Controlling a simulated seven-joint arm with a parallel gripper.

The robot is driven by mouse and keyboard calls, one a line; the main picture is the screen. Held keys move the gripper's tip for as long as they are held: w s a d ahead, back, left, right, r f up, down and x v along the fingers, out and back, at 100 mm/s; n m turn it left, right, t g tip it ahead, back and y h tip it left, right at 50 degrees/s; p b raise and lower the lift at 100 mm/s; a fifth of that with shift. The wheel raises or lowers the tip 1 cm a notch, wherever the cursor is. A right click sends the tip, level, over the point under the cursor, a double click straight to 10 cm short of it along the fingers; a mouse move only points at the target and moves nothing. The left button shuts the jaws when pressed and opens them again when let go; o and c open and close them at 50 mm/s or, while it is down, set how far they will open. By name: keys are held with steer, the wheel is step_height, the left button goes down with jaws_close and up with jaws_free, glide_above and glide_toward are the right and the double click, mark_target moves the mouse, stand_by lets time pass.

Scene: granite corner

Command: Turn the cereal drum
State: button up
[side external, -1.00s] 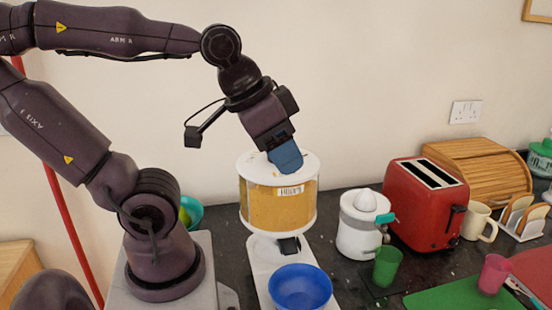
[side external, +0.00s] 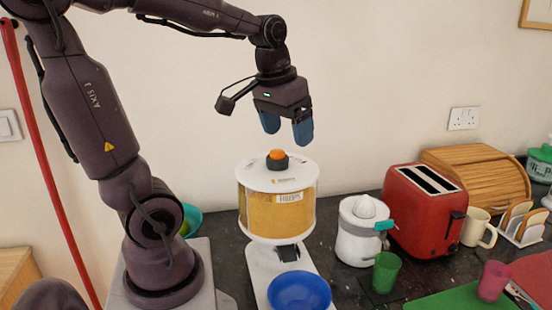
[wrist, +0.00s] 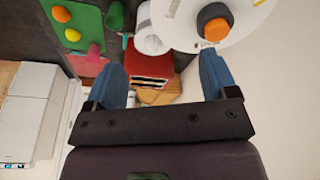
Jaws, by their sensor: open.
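The cereal drum (side external: 262,212) is a clear-sided cylinder of yellow-orange cereal with white top and bottom and a small label on its side. It stands upright on a white base. A black knob with an orange cap (side external: 277,160) sits on the middle of its lid; the knob also shows in the wrist view (wrist: 214,24). My gripper (side external: 287,136) hangs above the lid, its blue fingers apart with nothing between them. It is clear of the knob. In the wrist view my gripper's fingers (wrist: 165,75) are spread, and the knob lies beyond the right finger.
A blue bowl (side external: 300,291) sits on the base below the drum. A white juicer (side external: 357,240), red toaster (side external: 424,210) and green cup (side external: 386,272) stand to the right. A wooden bread box (side external: 480,178) is behind the toaster.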

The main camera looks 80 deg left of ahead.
mark_target(277, 152)
steer(key=a+n, duration=0.1)
steer(key=a, duration=0.1)
steer(key=a+n+g, duration=0.1)
steer(key=a, duration=0.2)
steer(key=a+r, duration=0.1)
steer(key=a, duration=0.1)
steer(key=shift+w+a+r+n+g, duration=0.1)
steer(key=shift+w+a+n+g, duration=0.2)
steer(key=shift+n+g, duration=0.1)
steer(key=shift+n+g+h, duration=0.4)
steer(key=shift+h, duration=0.1)
steer(key=f, duration=1)
steer(key=shift+s+a+f, duration=0.2)
steer(key=shift+a+f, duration=0.15)
steer(key=c, duration=1.3)
